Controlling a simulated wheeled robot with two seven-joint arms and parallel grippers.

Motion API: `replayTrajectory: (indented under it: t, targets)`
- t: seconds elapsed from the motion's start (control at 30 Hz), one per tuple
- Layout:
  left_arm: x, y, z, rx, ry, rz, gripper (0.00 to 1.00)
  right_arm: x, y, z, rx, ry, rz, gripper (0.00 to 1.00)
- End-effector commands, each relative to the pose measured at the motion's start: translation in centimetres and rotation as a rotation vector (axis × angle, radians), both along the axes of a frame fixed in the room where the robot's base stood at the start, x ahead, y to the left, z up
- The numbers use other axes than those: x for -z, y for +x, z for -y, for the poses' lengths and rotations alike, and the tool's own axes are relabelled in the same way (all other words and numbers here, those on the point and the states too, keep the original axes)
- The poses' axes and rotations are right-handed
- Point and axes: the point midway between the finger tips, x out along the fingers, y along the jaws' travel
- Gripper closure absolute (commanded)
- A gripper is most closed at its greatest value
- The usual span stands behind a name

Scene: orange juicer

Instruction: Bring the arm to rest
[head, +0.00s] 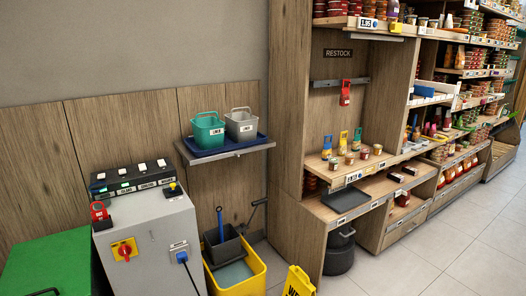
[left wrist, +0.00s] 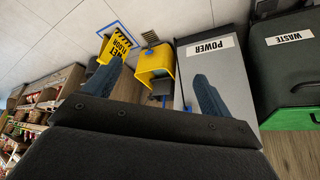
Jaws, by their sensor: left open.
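My left gripper (left wrist: 157,72) shows in the left wrist view, with its two blue fingers spread wide apart and nothing between them. Beyond the fingers, well apart from them, are the yellow mop bucket (left wrist: 155,62) and the grey cabinet labelled POWER (left wrist: 215,65). The yellow wet floor sign (left wrist: 115,42) lies beyond the left-hand finger. Neither arm nor gripper shows in the head view. My right gripper is in no view.
In the head view, the grey cabinet (head: 150,245) stands beside a green bin (head: 50,265) and the yellow bucket (head: 238,272). A small wall shelf (head: 235,148) holds two buckets. Stocked wooden shelving (head: 290,120) fills the right. The tiled floor (head: 440,255) is clear at lower right.

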Motion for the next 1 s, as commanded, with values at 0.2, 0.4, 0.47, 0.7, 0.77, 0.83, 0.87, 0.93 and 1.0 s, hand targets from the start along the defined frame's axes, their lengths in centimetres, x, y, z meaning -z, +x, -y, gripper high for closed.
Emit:
replayTrajectory:
  t: [0.2,0.4,0.47,0.7,0.77,0.83,0.87,0.93,1.0]
  targets:
    - [0.9,-8.7,3.9,0.077,-0.052,-0.094,0.16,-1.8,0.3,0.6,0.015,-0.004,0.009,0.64]
    - [3.5,-15.0,5.0,0.096,-0.063,-0.209,0.16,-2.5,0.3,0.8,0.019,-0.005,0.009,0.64]
    - [4.0,-16.3,5.0,0.095,-0.064,-0.232,0.16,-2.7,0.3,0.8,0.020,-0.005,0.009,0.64]
    - [4.9,-18.4,4.9,0.093,-0.065,-0.272,0.16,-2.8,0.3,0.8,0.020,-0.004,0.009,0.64]
    - [4.9,-18.4,4.9,0.093,-0.065,-0.272,0.16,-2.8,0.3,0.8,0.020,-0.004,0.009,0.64]
    - [4.9,-18.4,4.9,0.093,-0.064,-0.271,0.16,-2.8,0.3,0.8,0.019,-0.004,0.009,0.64]
    - [4.9,-18.4,4.9,0.093,-0.064,-0.271,0.16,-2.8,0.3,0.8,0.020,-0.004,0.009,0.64]
    - [4.9,-18.4,4.9,0.093,-0.064,-0.271,0.16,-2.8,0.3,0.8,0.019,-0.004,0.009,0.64]
    - [4.9,-18.4,4.9,0.093,-0.064,-0.271,0.16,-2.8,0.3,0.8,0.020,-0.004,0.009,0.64]
